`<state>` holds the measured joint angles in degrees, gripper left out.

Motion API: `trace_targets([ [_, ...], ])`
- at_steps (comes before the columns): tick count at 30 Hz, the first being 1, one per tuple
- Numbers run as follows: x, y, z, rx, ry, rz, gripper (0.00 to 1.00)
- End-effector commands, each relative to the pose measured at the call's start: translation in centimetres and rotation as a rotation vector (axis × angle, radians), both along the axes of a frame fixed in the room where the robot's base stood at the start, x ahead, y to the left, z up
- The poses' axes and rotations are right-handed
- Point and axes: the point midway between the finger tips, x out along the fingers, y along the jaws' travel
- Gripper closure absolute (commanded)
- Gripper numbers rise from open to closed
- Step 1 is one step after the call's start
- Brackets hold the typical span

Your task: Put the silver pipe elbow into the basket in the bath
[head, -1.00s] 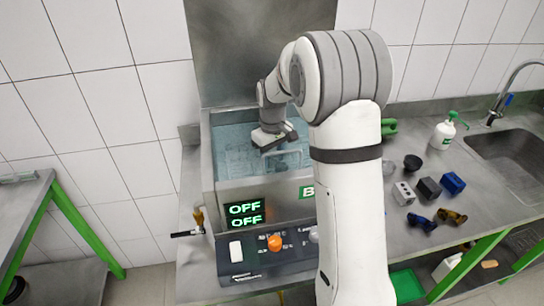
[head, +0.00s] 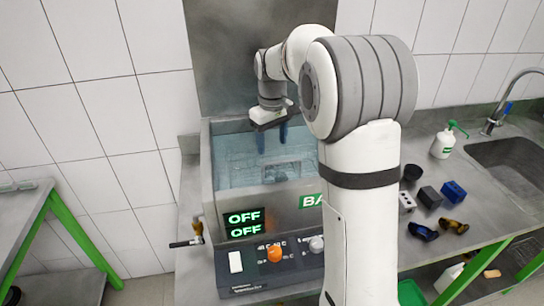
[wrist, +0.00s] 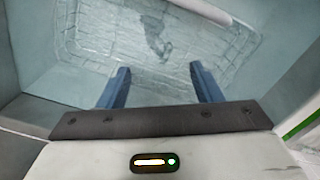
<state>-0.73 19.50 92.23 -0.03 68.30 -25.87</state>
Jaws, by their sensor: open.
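The bath (head: 283,203) is a steel tank of clear water with a wire basket (head: 243,168) in it. The basket also shows below my gripper in the wrist view (wrist: 92,55). A grey, shiny, curved shape, apparently the silver pipe elbow (wrist: 158,42), lies in the basket, ahead of and between my fingertips. My gripper (head: 272,140) points down over the bath with its two blue fingers apart. In the wrist view my gripper (wrist: 160,70) has nothing between its fingers. I cannot make out the elbow in the head view.
The front panel has OFF displays (head: 244,223) and an orange knob (head: 274,254). To the right stand a black cup (head: 413,171), blocks (head: 453,191), small blue and brass parts (head: 424,232), a green-topped bottle (head: 443,142) and a sink (head: 510,160). The bath walls surround my gripper.

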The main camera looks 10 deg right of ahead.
Motion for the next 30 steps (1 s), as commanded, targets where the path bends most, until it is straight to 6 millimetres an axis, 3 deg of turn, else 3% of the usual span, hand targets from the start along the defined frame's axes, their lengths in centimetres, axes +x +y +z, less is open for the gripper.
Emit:
trace_targets([
  [6, 0.0, 0.0, 2.5, 0.0, -0.001, 0.0, 0.41],
  [19, 0.0, 0.0, 3.3, 0.0, 0.0, 0.0, 0.41],
  [30, 0.0, 0.0, 9.3, 0.0, 0.0, 0.0, 0.41],
])
